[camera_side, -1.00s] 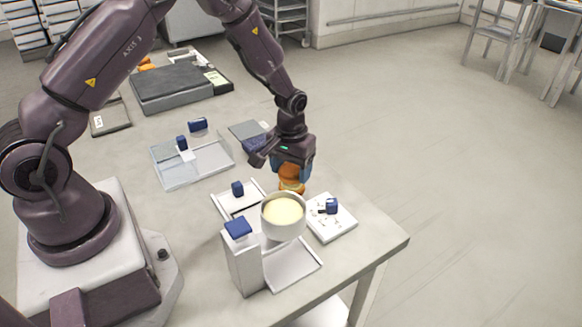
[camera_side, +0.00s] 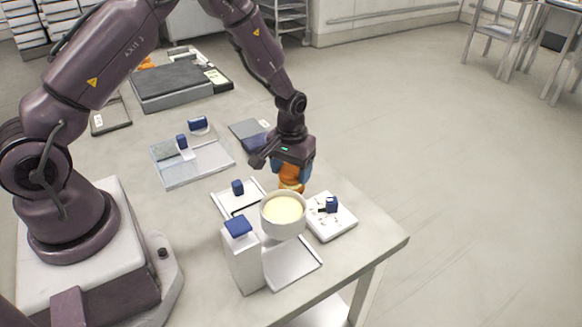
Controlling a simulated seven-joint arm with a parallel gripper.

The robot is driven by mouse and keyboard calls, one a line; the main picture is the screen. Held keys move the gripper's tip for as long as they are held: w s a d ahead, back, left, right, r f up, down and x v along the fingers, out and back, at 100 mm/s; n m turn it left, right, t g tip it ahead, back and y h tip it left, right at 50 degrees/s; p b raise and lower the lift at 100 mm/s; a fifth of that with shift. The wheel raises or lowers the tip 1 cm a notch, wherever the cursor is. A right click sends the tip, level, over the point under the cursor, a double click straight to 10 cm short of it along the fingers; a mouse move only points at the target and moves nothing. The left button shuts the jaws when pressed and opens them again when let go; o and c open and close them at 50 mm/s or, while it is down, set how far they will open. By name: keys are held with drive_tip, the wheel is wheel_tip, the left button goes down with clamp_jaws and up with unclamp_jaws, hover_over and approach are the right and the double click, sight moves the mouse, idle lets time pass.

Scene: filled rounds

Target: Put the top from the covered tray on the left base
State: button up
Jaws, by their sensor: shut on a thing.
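My gripper (camera_side: 291,172) is shut on an orange piece (camera_side: 291,186), just behind a white bowl with pale cream filling (camera_side: 283,210). The bowl hides the lower part of the orange piece, so I cannot tell whether it touches anything below. A clear-walled tray (camera_side: 207,172) with blue-handled parts is left of the gripper. A pale tray (camera_side: 224,197) with a blue block lies left of the bowl, and a white board (camera_side: 343,222) with a blue knob lies right of it. I cannot tell which of these is the covered tray or the left base.
A white box with a blue top (camera_side: 241,264) stands front left of the bowl. A flat pale tray (camera_side: 300,268) lies in front of the bowl. A dark grey case (camera_side: 172,88) is at the back left. The table's right edge is close to the white board.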

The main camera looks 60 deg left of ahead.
drive_tip(key=shift+f, duration=0.45)
idle(0.3)
drive_tip(key=o, duration=0.8)
drive_tip(key=shift+o, duration=0.3)
drive_tip(key=shift+r, duration=3.5)
